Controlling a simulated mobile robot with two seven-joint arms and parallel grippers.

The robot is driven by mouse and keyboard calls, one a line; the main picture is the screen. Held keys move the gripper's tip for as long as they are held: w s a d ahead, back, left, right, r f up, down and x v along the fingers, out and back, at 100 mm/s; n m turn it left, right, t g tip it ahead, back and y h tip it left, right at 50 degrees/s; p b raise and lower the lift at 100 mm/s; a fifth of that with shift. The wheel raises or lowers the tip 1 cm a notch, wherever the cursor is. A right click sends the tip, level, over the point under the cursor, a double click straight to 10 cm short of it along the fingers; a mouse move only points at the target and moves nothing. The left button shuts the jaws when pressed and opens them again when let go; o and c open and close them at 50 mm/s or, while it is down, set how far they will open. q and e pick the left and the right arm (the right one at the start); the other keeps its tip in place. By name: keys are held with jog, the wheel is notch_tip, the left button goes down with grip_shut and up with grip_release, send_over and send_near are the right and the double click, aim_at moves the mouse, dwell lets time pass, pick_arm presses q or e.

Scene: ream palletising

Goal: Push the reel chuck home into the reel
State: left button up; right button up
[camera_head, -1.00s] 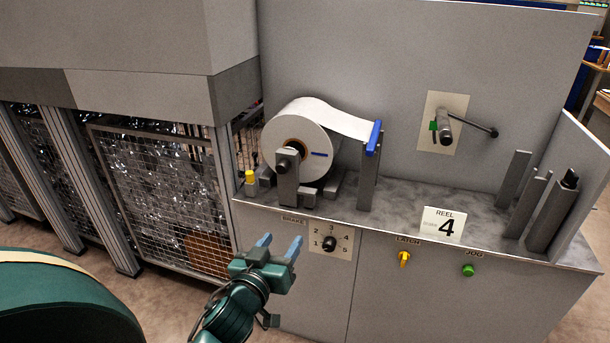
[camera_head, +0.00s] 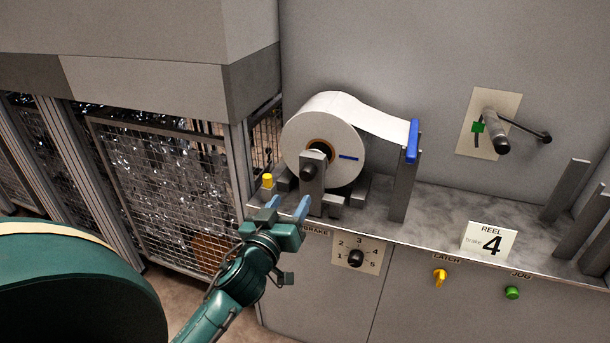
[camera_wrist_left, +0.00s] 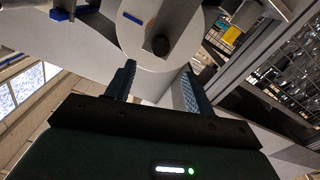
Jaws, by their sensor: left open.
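The white paper reel (camera_head: 322,133) sits on its stand on the grey bench, with its web running right to a blue-topped post. The dark reel chuck (camera_head: 309,170) shows at the reel's core, in front of it, on a grey upright. How deep it sits in the core I cannot tell. My left gripper (camera_head: 288,206) is open and empty, just in front of and below the chuck, its blue fingers pointing toward the stand. In the left wrist view the reel (camera_wrist_left: 130,40) and the dark round chuck end (camera_wrist_left: 160,44) lie beyond the open fingers. My right gripper is not in view.
A yellow button (camera_head: 267,181) stands left of the reel. A blue-topped post (camera_head: 411,142) rises right of it. A brake dial (camera_head: 356,258), a yellow latch knob (camera_head: 440,277) and a green jog button (camera_head: 512,292) are on the front panel. A REEL 4 sign (camera_head: 488,241) stands on the bench.

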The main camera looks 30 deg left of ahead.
aim_at(306, 177)
pick_arm(q)
jog(key=x, duration=1)
jog(key=shift+w+a, duration=0.2)
jog(key=shift+w, duration=0.1)
jog(key=shift+c, duration=0.4)
grip_shut()
